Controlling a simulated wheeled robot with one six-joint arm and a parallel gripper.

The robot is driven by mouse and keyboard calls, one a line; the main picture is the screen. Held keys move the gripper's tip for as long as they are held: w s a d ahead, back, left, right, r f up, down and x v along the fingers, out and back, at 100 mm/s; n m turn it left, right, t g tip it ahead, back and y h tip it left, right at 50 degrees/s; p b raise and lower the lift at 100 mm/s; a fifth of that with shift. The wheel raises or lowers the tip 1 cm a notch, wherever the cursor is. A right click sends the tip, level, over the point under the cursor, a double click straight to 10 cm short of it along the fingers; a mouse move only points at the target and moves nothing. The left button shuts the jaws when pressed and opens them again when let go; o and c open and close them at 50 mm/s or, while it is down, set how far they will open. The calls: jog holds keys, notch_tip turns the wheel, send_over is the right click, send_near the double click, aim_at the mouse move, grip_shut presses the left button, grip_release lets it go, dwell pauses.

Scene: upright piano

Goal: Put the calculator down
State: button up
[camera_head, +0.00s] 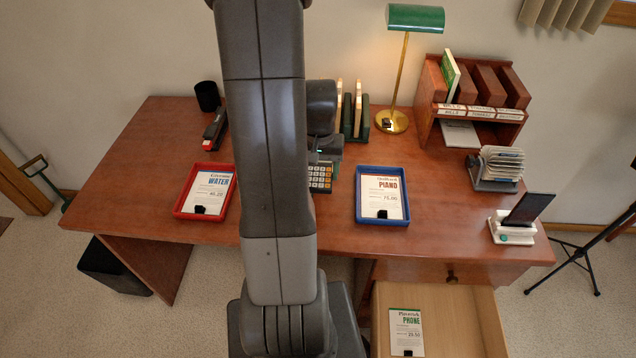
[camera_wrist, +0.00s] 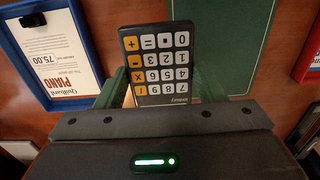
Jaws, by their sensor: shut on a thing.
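The calculator (camera_wrist: 157,62) is dark, with white, grey and orange keys. It appears upside down in the wrist view, its keys facing the camera. My gripper (camera_wrist: 160,88) is shut on it, with a green finger at each side. In the head view the calculator (camera_head: 320,178) shows just right of my arm, which hides part of it. It is over the desk (camera_head: 275,222), between the red and blue trays. A dark green flat pad (camera_wrist: 236,40) lies behind it in the wrist view. I cannot tell whether the calculator touches it.
The red tray (camera_head: 182,214) holds a water bill, and the blue tray (camera_head: 405,221) a piano bill. A green lamp (camera_head: 415,18), a bill organizer (camera_head: 475,112), a card file (camera_head: 495,170) and a phone stand (camera_head: 511,233) are at the right. An open drawer (camera_head: 450,310) juts out in front.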

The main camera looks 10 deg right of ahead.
aim_at(319, 174)
jog(key=shift+f, duration=3.1)
jog(key=shift+f, duration=0.15)
jog(key=o, duration=1)
jog(key=shift+o, duration=0.2)
notch_tip(319, 174, up, 12)
jog(key=shift+r+p, duration=0.2)
jog(key=shift+p, duration=0.15)
